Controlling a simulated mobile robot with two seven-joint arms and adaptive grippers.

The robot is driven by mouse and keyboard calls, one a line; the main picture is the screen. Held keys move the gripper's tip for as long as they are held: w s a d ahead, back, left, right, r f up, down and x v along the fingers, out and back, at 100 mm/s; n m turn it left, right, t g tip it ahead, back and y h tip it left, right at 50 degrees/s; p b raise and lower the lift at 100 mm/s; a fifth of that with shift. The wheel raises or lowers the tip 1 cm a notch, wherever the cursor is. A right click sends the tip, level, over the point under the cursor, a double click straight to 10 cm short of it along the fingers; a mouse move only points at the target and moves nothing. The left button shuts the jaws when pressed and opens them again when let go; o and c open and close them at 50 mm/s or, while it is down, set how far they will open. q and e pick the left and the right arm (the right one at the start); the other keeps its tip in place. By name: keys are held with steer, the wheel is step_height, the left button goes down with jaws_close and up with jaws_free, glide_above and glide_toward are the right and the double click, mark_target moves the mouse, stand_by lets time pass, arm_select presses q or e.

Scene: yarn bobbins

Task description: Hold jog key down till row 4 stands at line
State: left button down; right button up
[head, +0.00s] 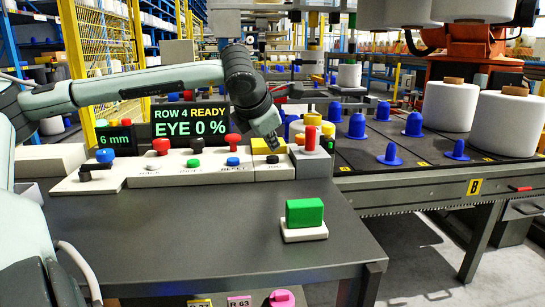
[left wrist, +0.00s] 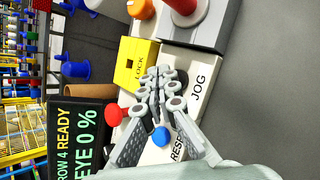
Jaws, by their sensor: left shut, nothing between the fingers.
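The control panel (head: 210,174) stands along the back of the dark desk. The JOG label (left wrist: 198,88) shows at its right end in the left wrist view, beside the yellow LOCK block (left wrist: 137,66). A dark key (head: 272,159) sits below the yellow block in the head view. My left gripper (head: 274,143) is shut and empty, its tips pointing down over this end of the panel. In the left wrist view the fingers (left wrist: 160,76) cover the area beside the JOG label; whether they touch the key I cannot tell. The display (head: 190,120) reads "ROW 4 READY, EYE 0 %".
A small display (head: 114,139) reads "6 mm". Red, blue and green buttons line the panel. A green block on a white base (head: 305,217) stands on the desk. At right, a dark table (head: 400,178) carries blue pegs and white bobbins (head: 448,105). The desk front is mostly clear.

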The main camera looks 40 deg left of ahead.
mark_target(271, 158)
arm_select(q)
steer(key=shift+r+p, duration=1.15)
steer(key=shift+r, duration=1.35)
